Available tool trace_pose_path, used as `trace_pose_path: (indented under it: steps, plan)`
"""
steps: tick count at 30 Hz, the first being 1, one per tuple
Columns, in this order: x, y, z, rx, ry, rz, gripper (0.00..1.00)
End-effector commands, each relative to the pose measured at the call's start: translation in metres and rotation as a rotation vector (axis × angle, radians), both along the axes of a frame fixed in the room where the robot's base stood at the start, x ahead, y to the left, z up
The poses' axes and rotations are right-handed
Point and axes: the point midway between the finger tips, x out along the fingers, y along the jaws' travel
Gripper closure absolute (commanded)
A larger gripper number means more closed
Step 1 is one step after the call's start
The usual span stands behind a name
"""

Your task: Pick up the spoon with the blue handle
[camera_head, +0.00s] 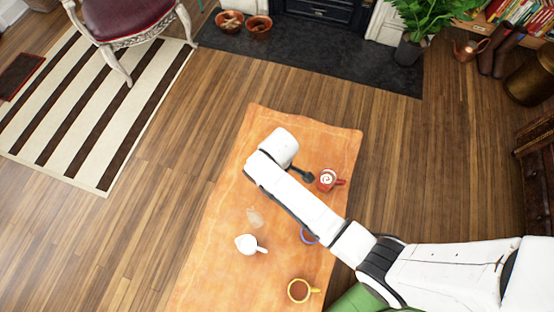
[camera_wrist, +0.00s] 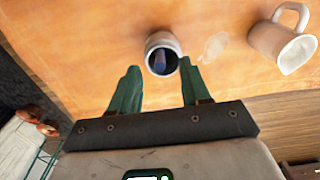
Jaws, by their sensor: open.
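My gripper (camera_wrist: 159,67) shows in the wrist view with its two green fingers spread apart and nothing clamped between them. A pale cup with a dark inside (camera_wrist: 162,53) stands just beyond and between the fingertips. A bluish strip (camera_wrist: 159,60) shows inside the cup. It may be the blue spoon handle, but I cannot tell, and no spoon bowl shows. In the head view my white arm crosses the orange-topped table (camera_head: 215,262) and hides the cup.
A white jug (camera_head: 247,244) and a faint clear object (camera_head: 254,217) stand left of my arm. A red mug (camera_head: 327,180) is close to its right. A blue-rimmed mug (camera_head: 308,237) is partly under it. A yellow mug (camera_head: 299,290) stands near the front.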

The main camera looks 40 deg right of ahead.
Motion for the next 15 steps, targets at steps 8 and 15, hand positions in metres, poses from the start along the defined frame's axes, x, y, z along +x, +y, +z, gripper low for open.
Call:
trace_pose_path:
  steps: [8,15]
  plan:
    - [-0.003,-0.001,-0.038,-0.001,0.003,0.0,0.53]
    - [-0.003,-0.001,-0.042,-0.001,0.001,0.0,0.53]
